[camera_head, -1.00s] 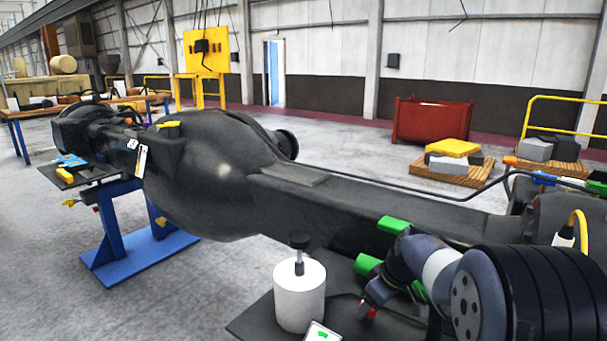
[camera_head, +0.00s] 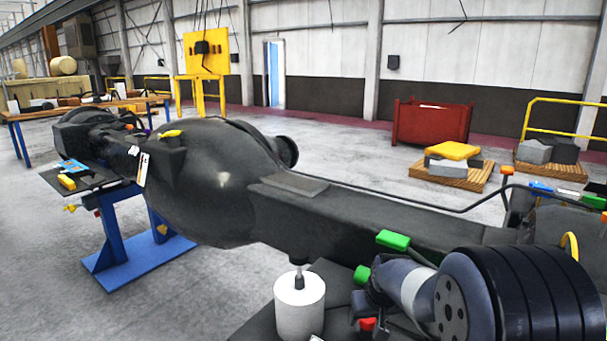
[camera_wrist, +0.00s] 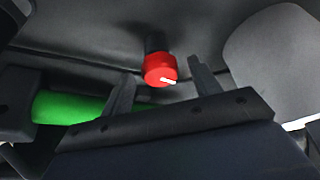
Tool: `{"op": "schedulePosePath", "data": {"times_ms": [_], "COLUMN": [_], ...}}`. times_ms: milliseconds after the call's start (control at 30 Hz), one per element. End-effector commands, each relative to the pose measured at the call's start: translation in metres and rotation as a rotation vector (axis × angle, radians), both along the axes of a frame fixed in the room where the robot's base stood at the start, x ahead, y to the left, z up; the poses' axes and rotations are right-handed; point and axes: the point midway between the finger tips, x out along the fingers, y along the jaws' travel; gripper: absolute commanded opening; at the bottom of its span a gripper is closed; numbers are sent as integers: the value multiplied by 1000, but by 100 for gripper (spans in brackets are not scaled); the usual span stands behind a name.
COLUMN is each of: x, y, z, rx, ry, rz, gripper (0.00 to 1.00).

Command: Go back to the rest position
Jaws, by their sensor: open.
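My gripper (camera_wrist: 161,74) shows in the wrist view with its two dark fingers apart. A red knob (camera_wrist: 160,70) on a dark stem appears between the fingertips in that picture. I cannot tell its distance from them, and nothing is visibly gripped. In the head view my arm (camera_head: 420,290) is at the lower right, beside the long dark casting (camera_head: 400,215). The fingers cannot be made out there. A red knob (camera_head: 367,324) shows below the wrist, close to green parts (camera_head: 393,240).
A white cylinder (camera_head: 299,308) with a thin stem stands at the casting's near side. A blue stand (camera_head: 118,245) is under its left end. A red bin (camera_head: 432,122) and pallets (camera_head: 452,176) with blocks stand behind. Open floor (camera_head: 345,145) lies between.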

Motion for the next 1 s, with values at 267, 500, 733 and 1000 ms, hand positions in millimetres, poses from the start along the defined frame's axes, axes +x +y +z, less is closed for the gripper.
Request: {"op": "schedulePosePath", "data": {"times_ms": [267,500,733,1000], "x": [0,0,-4,-12], "y": [2,3,4,5], "z": [0,0,12,31], "rx": [-1,0,1,0], "ry": [1,0,-5,-1], "rz": [-130,-243,-309,-308], "gripper": [59,59,59,59]}}
